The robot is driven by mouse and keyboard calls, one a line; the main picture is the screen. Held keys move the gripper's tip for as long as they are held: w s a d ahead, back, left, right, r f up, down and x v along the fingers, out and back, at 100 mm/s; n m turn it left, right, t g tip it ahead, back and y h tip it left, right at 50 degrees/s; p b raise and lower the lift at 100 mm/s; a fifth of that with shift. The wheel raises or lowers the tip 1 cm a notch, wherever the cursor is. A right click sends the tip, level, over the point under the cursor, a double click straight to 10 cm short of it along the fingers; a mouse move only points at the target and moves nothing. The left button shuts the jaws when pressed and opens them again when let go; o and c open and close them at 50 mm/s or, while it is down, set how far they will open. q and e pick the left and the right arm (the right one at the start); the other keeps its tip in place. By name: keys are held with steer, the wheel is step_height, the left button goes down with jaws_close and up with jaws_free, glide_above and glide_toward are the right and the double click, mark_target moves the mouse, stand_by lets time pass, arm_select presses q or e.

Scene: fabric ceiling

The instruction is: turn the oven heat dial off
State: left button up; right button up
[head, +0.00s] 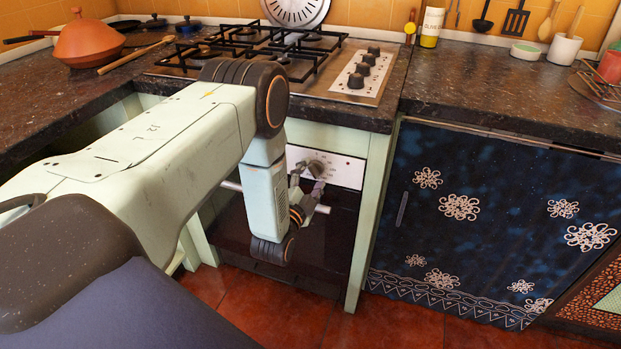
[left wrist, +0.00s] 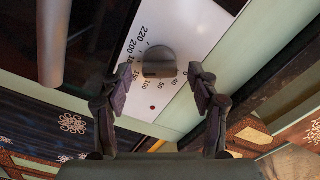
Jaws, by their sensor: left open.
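The oven heat dial (left wrist: 159,62) is a dark round knob on a white panel with printed temperature numbers, seen in the left wrist view. In the head view the dial (head: 316,168) shows on the white oven panel (head: 346,172) below the hob, partly behind my gripper. My left gripper (head: 308,190) is in front of the panel. In the left wrist view its two fingers (left wrist: 157,88) are spread wide, one on each side of the dial's near end, with nothing between them. I cannot tell whether a finger touches the panel. My right gripper is not in view.
The oven handle (head: 232,185) is a metal bar below the panel, close to my left gripper. The hob (head: 270,55) with its own knobs (head: 363,67) is above. A dark patterned cabinet front (head: 480,215) stands to the right. Red tiled floor (head: 385,325) lies below.

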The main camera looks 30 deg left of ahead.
arm_select(q)
steer(key=shift+a, duration=0.1)
steer(key=shift+c, duration=0.6)
steer(key=c, duration=1)
steer(key=shift+c, duration=0.2)
